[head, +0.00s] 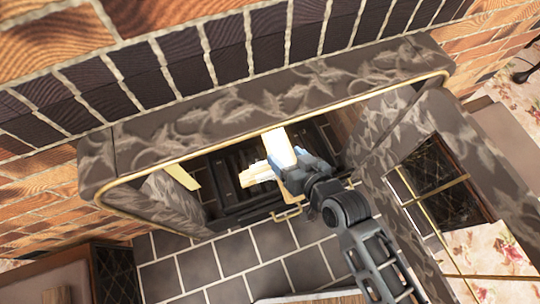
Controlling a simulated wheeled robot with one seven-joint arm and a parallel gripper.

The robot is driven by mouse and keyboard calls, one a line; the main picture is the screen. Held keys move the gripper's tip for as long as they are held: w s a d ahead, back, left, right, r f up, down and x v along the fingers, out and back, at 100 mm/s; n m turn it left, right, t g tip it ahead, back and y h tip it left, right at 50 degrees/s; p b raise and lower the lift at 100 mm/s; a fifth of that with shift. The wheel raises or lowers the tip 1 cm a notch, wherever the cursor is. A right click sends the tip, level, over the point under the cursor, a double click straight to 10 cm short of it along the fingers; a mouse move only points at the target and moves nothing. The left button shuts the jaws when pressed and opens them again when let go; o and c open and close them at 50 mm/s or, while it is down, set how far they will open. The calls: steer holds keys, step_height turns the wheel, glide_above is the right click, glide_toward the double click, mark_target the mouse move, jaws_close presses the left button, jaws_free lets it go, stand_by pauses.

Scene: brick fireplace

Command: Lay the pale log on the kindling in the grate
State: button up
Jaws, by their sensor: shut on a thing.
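The pale log (278,147) is held by my gripper (293,167), which is shut on it inside the fireplace opening. The log's pale end sticks out beyond the fingers, and the rest of it is hidden by the gripper. Pale yellow kindling (257,173) shows just left of and below the log, over the dark grate (228,189). The gripper covers the kindling's right part. I cannot tell whether the log touches the kindling.
The leaf-patterned stone surround (230,113) with a brass edge frames the opening closely above and at the sides. A pale yellow piece (182,177) stands at the opening's left. A dark tiled hearth (222,258) lies in front. A brass-framed dark mesh panel (437,178) is at right.

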steer(key=shift+s+a+f+n+b, duration=0.2)
steer(key=shift+a+f+n+b, duration=0.1)
steer(key=shift+a+f+b, duration=0.25)
steer(key=shift+w+a+f+y, duration=0.2)
steer(key=shift+a+y, duration=0.1)
steer(key=shift+a, duration=0.05)
steer(key=b+x, duration=0.1)
steer(key=x, duration=0.3)
steer(key=s+a+b+x, duration=0.1)
steer(key=x, duration=0.3)
steer(key=b+x, duration=0.2)
steer(key=x, duration=0.2)
steer(key=shift+w+a+f, duration=0.1)
steer(key=shift+a+f, duration=0.3)
steer(key=shift+a, duration=0.05)
steer(key=shift+f+b, duration=1.1)
steer(key=shift+f, duration=0.8)
steer(key=shift+f, duration=0.1)
steer(key=shift+f, duration=0.15)
steer(key=o, duration=1.6)
